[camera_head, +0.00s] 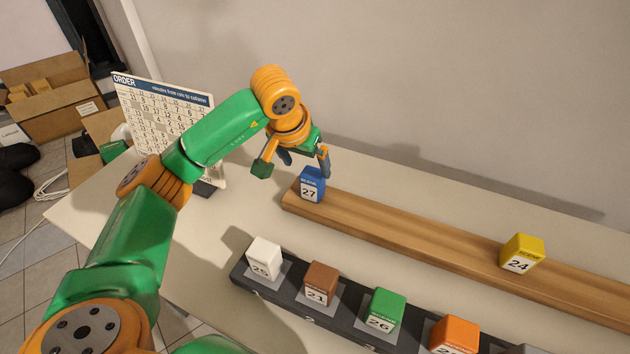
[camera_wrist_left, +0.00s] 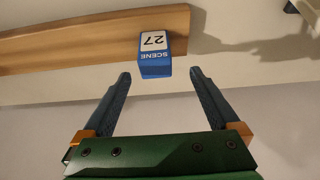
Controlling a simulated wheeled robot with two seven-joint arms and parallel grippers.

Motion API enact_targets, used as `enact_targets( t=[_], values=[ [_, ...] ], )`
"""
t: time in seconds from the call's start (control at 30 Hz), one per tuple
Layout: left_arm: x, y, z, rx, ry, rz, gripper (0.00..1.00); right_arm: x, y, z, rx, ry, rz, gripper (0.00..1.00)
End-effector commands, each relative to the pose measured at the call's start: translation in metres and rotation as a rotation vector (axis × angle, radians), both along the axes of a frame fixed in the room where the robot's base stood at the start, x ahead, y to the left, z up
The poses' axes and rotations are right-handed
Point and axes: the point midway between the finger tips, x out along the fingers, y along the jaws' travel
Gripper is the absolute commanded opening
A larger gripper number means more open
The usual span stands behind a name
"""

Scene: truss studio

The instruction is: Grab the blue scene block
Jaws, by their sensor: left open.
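The blue scene block (camera_head: 311,186) carries the number 27 and stands at the left end of the wooden rail. In the left wrist view the blue scene block (camera_wrist_left: 155,58) sits just beyond the fingertips, roughly midway between them, with its label readable upside down. My left gripper (camera_head: 305,160) is open and empty, just above and behind the block. Its two fingers (camera_wrist_left: 160,77) are spread wider than the block and apart from it. My right gripper is in neither view.
The wooden rail (camera_head: 420,242) also bears a yellow block (camera_head: 522,253) further right. A dark rack (camera_head: 270,292) in front holds a white block (camera_head: 264,258), a brown block (camera_head: 321,284), a green block (camera_head: 385,311) and an orange block (camera_head: 455,335). An order board (camera_head: 165,112) stands behind my left arm.

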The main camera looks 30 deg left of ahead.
Motion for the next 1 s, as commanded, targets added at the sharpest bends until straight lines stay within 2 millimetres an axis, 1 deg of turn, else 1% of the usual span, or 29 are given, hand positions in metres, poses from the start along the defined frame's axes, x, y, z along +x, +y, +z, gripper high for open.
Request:
enact_targets(
  t=[0.03, 0.13, 0.2, 0.23, 0.33, 0.47, 0.5, 0.57, 0.6, 0.67, 0.7, 0.77, 0.8, 0.83, 0.87, 1.0],
  values=[
    [0.002, -0.001, -0.004, -0.002, 0.007, -0.001, 0.95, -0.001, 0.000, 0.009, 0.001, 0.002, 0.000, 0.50],
    [0.010, -0.004, -0.022, -0.004, 0.008, -0.001, 0.95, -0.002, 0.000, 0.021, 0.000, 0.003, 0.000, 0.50],
    [0.016, -0.004, -0.036, -0.006, 0.006, -0.001, 0.95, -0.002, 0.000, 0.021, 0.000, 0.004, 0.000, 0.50],
    [0.017, -0.004, -0.040, -0.005, 0.004, -0.002, 0.95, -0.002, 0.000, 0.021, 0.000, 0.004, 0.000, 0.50],
    [0.019, -0.004, -0.046, -0.005, 0.002, -0.003, 0.95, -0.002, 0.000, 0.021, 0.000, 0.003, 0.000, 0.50],
    [0.020, -0.004, -0.047, -0.005, 0.000, -0.003, 0.95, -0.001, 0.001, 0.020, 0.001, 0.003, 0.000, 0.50],
    [0.020, -0.004, -0.047, -0.006, 0.000, -0.004, 0.92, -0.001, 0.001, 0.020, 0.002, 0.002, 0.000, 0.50],
    [0.020, -0.004, -0.047, -0.006, 0.000, -0.004, 0.76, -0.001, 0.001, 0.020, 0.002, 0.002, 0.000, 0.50],
    [0.020, -0.004, -0.046, -0.006, 0.000, -0.003, 0.65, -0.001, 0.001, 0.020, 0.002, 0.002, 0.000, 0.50],
    [0.020, -0.004, -0.046, -0.006, 0.000, -0.003, 0.49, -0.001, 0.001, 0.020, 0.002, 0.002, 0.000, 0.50],
    [0.020, -0.004, -0.046, -0.006, 0.000, -0.003, 0.38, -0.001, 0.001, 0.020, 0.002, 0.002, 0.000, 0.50],
    [0.020, -0.004, -0.046, -0.006, 0.000, -0.003, 0.22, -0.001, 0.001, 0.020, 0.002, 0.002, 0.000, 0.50],
    [0.020, -0.004, -0.046, -0.006, 0.000, -0.003, 0.11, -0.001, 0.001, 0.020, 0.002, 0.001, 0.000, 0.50],
    [0.020, -0.004, -0.046, -0.006, 0.000, -0.003, 0.03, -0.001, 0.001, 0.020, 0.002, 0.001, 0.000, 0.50],
    [0.020, -0.004, -0.046, -0.006, -0.001, -0.003, 0.00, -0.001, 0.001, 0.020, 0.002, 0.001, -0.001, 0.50],
    [0.020, -0.004, -0.046, -0.006, -0.001, -0.003, 0.00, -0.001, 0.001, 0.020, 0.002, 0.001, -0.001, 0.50]
  ],
)
